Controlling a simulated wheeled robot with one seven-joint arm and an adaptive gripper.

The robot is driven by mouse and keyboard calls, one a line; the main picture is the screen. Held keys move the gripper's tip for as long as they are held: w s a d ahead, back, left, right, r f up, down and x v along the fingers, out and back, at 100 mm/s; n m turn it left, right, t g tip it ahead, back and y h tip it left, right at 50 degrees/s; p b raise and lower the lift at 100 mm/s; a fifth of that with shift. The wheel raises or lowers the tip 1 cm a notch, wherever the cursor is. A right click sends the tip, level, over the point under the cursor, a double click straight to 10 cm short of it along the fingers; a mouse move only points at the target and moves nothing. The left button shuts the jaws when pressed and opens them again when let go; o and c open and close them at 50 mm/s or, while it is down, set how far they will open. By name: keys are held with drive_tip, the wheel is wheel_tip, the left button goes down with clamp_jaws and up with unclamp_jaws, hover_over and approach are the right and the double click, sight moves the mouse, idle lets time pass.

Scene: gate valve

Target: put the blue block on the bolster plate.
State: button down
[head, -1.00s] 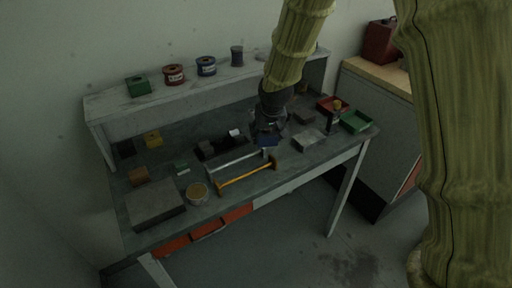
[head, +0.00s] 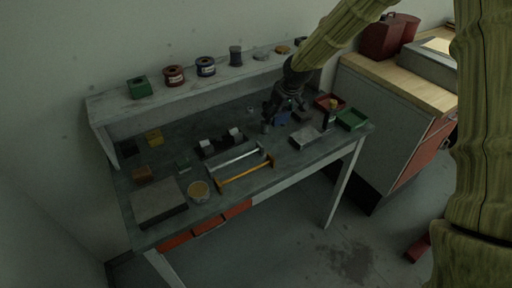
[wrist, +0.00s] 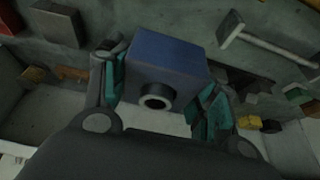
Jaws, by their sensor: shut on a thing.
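The blue block (wrist: 168,58) is between the teal-padded fingers of my gripper (wrist: 160,92) in the wrist view. A dark round boss with a hole shows on its near face. In the head view the gripper (head: 284,111) is over the back right of the bench, and the block (head: 282,119) shows as a small blue patch under it. A thick grey slab (head: 158,202) lies at the bench's front left.
Between slab and gripper are a round tin (head: 198,191), a yellow-handled bar tool (head: 245,174) and a dark holder (head: 220,143). Red (head: 327,102) and green (head: 351,119) trays stand at right. A shelf with spools (head: 205,67) runs along the back.

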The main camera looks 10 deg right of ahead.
sight(283, 121)
drive_tip(key=shift+w+d, duration=0.15)
drive_tip(key=shift+f+p, duration=1.75)
drive_tip(key=shift+f, duration=3.1)
drive_tip(key=shift+f, duration=0.15)
drive_tip(key=shift+c, duration=2.2)
unclamp_jaws()
drive_tip(key=shift+o, duration=0.4)
drive_tip(key=b+v, duration=0.3)
drive_tip(key=v, duration=0.9)
drive_tip(key=f+t+b, duration=0.1)
drive_tip(key=b, duration=0.3)
drive_tip(key=s+f+t+y+b, duration=0.1)
drive_tip(key=b, duration=0.3)
drive_tip(key=s+t+b, duration=0.1)
drive_tip(key=t+b, duration=0.1)
drive_tip(key=b, duration=0.1)
drive_tip(key=shift+s+d+f+b, duration=0.1)
drive_tip(key=shift+d+f+b, duration=0.25)
drive_tip(key=shift+f+b, duration=0.05)
